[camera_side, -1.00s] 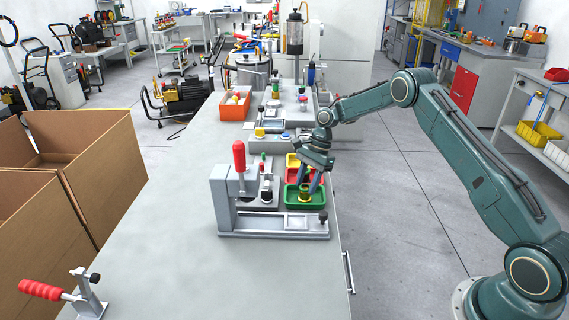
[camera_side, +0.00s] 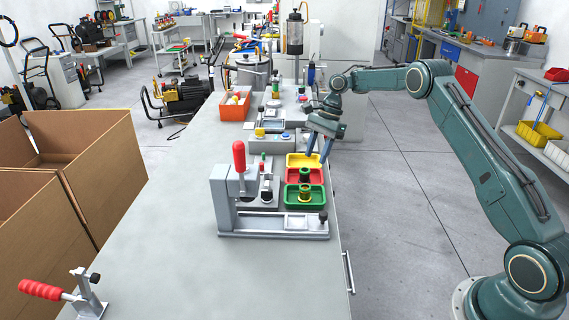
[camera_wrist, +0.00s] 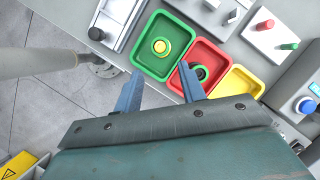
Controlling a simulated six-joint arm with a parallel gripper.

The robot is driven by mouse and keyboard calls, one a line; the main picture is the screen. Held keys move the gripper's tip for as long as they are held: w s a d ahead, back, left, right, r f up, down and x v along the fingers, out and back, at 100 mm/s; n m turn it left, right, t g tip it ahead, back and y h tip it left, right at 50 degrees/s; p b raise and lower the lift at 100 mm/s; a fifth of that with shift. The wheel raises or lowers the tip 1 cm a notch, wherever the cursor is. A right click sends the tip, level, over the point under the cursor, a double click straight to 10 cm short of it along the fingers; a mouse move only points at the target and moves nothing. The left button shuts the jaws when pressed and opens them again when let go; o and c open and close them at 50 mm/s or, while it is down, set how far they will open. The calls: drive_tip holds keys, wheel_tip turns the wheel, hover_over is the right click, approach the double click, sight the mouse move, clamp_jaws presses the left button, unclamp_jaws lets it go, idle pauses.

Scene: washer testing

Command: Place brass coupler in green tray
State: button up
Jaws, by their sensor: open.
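The brass coupler (camera_side: 305,195) stands upright in the green tray (camera_side: 290,205), the nearest of three trays in the side view. In the wrist view the coupler (camera_wrist: 160,46) is a yellow ring near the middle of the green tray (camera_wrist: 142,58). My gripper (camera_side: 317,160) is open and empty, raised beside the far end of the trays. In the wrist view its fingertips (camera_wrist: 160,72) are spread and apart from the coupler.
The red tray (camera_side: 318,176) holds a dark and green part (camera_side: 304,174). The yellow tray (camera_side: 300,160) behind it looks empty. A grey fixture with a red-handled clamp (camera_side: 239,157) stands left of the trays.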

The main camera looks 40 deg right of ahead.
idle(0.5)
drive_tip(key=s+a+r+n+t+h, duration=0.1)
drive_tip(key=s+a+r+n, duration=0.25)
drive_tip(key=r, duration=0.45)
drive_tip(key=s+a+r+n+t, duration=0.1)
drive_tip(key=s+a+r+n, duration=0.3)
drive_tip(key=r, duration=0.5)
drive_tip(key=s+a+r+n+t+h, duration=0.1)
drive_tip(key=s+a+r+n, duration=0.15)
drive_tip(key=s, duration=0.35)
drive_tip(key=s+a+r+n+h, duration=0.1)
drive_tip(key=s+a+r, duration=0.25)
drive_tip(key=s, duration=0.25)
drive_tip(key=s+f+n+t, duration=0.1)
drive_tip(key=s+f+n, duration=0.1)
drive_tip(key=s, duration=0.7)
drive_tip(key=s+f+n+t+h, duration=0.1)
drive_tip(key=s+n, duration=0.4)
drive_tip(key=s, duration=0.5)
drive_tip(key=shift+f+t, duration=0.3)
drive_tip(key=shift+f, duration=0.2)
